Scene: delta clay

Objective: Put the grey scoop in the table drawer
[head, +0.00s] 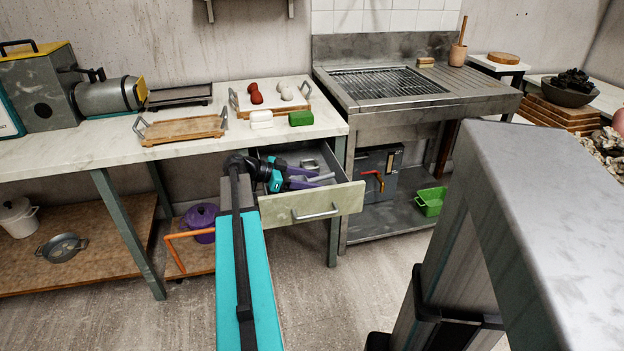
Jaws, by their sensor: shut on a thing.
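The table drawer (335,203) is pulled open under the right end of the marble-topped table, with a pale front and a metal handle. My gripper (308,178), with purple fingers, reaches over the drawer from the left and is low at its opening. It is shut on a grey thing, which looks like the grey scoop (322,178); only a small light-grey part shows by the fingertips. Whether the scoop touches the drawer floor I cannot tell. Another small grey metal item (309,163) shows at the back of the drawer.
On the table (215,98) are a wooden tray (181,130), a white tray with red and pale items, a white block (261,119) and a green block (301,118). A steel grill counter (385,100) stands right of the drawer. Open floor lies in front.

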